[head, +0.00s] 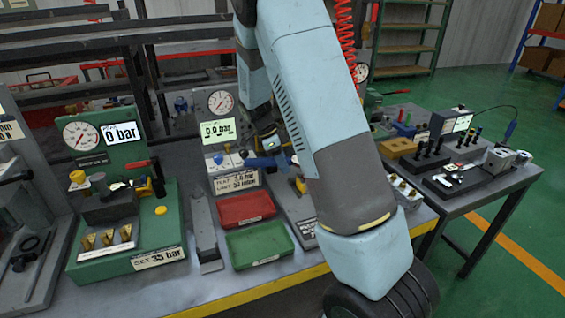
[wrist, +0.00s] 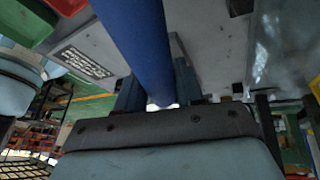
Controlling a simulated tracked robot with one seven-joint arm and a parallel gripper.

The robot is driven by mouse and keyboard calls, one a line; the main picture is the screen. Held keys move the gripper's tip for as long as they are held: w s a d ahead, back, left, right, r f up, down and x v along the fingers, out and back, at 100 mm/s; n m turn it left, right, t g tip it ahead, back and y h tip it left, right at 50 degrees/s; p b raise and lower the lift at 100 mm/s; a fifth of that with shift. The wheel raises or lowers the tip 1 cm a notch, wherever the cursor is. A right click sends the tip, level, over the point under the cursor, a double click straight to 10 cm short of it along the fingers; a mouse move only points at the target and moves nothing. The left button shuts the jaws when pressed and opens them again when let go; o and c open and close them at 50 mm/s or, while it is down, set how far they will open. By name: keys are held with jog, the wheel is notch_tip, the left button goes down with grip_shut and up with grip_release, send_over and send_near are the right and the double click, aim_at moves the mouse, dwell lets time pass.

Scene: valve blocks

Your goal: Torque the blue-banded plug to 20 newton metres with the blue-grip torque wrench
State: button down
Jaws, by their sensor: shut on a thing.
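My gripper (wrist: 157,92) is shut on a thick blue handle (wrist: 140,45), the blue grip of the torque wrench, in the wrist view. The handle runs from the upper left down between my two dark fingers. In the head view a piece of the blue grip (head: 259,162) shows left of my arm, over the bench near the middle test stand. Most of my gripper and the wrench's far end are hidden there. I cannot make out the blue-banded plug for certain in either view.
A gauge stand with a 0.0 bar display (head: 218,131) stands behind the wrench. A red tray (head: 247,222) and a green tray (head: 284,259) lie in front. A green fixture (head: 160,238) is left. A side table (head: 492,197) with tools stands right.

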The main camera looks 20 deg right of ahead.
jog(key=shift+s+a+n+t, duration=0.15)
jog(key=shift+s+n, duration=0.15)
jog(key=shift+s, duration=0.15)
jog(key=shift+s+a+n+t, duration=0.1)
jog(key=shift+s+n+t, duration=0.05)
jog(key=shift+s+n, duration=0.2)
jog(key=shift+r, duration=0.35)
notch_tip(320, 180, up, 7)
dwell(0.9)
